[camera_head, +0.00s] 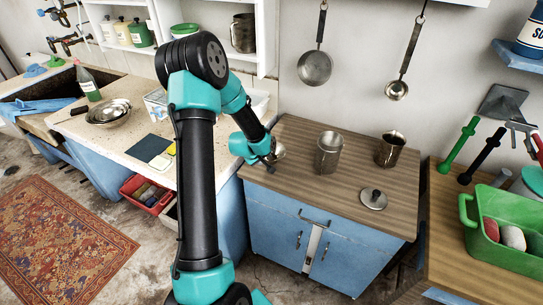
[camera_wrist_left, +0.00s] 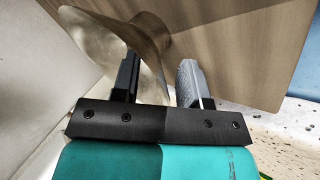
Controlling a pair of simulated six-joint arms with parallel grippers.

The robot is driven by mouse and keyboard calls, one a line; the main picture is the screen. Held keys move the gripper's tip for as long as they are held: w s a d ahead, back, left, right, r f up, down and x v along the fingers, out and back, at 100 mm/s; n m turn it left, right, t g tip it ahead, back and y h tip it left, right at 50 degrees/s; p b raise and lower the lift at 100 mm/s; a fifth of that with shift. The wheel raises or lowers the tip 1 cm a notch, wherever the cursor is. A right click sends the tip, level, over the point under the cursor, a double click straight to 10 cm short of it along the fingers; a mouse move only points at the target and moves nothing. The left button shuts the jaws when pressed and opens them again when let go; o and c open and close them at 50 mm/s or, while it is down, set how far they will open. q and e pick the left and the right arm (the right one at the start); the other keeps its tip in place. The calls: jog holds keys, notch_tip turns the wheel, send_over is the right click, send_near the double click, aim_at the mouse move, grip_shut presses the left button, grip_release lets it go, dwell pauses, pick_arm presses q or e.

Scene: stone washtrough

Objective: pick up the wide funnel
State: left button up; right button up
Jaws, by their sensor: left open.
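The wide funnel (camera_head: 279,152) is a dull metal cone at the left end of the wooden worktop, partly hidden behind my left gripper (camera_head: 270,164) in the head view. In the left wrist view the funnel (camera_wrist_left: 101,35) shows its flared cone, with a narrower rounded part to the right. My left gripper (camera_wrist_left: 160,66) is open there. One finger overlaps the cone, and part of the funnel shows between the two fingers. I cannot tell whether either finger touches it. My right gripper is in neither view.
Metal bowls (camera_head: 108,113) sit on the left counter. A ladle (camera_head: 397,90) and a pan (camera_head: 315,68) hang above.

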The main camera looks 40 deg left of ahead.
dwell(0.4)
pick_arm(q)
grip_shut()
dwell(0.4)
